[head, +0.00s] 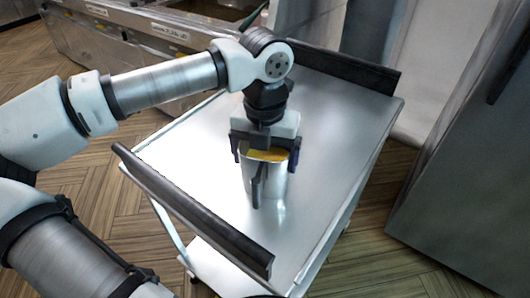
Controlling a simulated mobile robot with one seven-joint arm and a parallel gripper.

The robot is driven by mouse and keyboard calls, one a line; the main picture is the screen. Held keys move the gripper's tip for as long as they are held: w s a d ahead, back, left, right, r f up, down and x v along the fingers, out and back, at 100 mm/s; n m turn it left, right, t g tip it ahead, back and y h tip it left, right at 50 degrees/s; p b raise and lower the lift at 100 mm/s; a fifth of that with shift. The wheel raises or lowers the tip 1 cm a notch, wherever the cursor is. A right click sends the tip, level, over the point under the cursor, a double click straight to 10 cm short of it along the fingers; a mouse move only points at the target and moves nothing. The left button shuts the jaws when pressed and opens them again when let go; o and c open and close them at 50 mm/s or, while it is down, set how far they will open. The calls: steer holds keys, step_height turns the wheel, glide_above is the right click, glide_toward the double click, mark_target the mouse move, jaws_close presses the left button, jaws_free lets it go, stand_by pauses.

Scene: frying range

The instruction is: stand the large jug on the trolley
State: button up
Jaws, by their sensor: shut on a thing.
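The large jug (266,186) is a shiny metal vessel with a yellowish-orange content or inner surface showing at its top. It is upright over the top of the trolley (340,135), a silvery metal cart with dark rails at two ends. The jug's base appears to be at the trolley's surface, but I cannot tell for sure whether it touches. My gripper (265,165) points down from above and is shut on the jug near its rim. A dark upright part, perhaps the handle, shows on the jug's near side. My gripper hides part of the rim.
Dark rails stand up along the trolley's near-left (190,208) and far (345,68) ends. Fryer units (150,40) stand behind at the left. A grey cabinet (470,150) stands at the right. The trolley top around the jug is clear.

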steer(key=shift+f, duration=0.1)
steer(key=o, duration=1.2)
